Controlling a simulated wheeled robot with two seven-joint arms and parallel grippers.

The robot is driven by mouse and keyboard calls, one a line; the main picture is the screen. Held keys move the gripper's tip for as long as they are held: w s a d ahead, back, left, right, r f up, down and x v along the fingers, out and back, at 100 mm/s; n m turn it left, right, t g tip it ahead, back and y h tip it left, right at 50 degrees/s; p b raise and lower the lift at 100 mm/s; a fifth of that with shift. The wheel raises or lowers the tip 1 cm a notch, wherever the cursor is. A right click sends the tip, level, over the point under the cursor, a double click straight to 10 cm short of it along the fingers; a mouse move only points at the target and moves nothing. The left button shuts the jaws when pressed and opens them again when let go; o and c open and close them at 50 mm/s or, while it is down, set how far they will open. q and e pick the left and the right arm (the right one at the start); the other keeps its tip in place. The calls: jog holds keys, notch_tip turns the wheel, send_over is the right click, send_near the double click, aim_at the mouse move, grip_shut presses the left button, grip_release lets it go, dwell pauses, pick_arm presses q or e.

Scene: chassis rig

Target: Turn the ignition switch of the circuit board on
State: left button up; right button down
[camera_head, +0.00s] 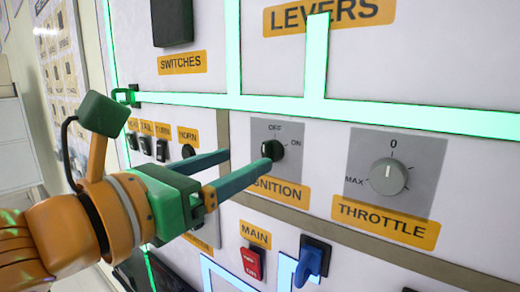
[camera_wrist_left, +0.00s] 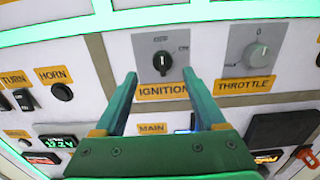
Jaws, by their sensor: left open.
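The ignition switch (camera_head: 279,150) is a black rotary knob on a grey plate marked OFF and ON, above an orange IGNITION label (camera_head: 277,191). It also shows in the left wrist view (camera_wrist_left: 163,63), with its pale mark pointing roughly up toward OFF. My left gripper (camera_head: 248,158) is open, its two teal fingers pointing at the panel. In the wrist view the fingertips (camera_wrist_left: 160,74) lie to either side of and a little below the knob, with nothing between them. In the head view one fingertip overlaps the knob's lower left edge; contact cannot be told. My right gripper is not in view.
A grey throttle knob (camera_head: 388,177) sits right of the ignition plate. A red MAIN switch (camera_head: 251,263) and a blue lever (camera_head: 312,260) stand below. The HORN button (camera_wrist_left: 62,91) and small rocker switches are to the left. Green-lit strips cross the panel above.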

aim_at(264, 153)
pick_arm(q)
jog(key=p+x, duration=0.2)
jog(key=x, duration=0.4)
jog(key=shift+d+p, duration=0.2)
jog(key=shift+p, duration=0.15)
jog(key=shift+s, duration=0.1)
jog(key=shift+c, duration=0.4)
jog(key=shift+a, duration=0.1)
grip_shut()
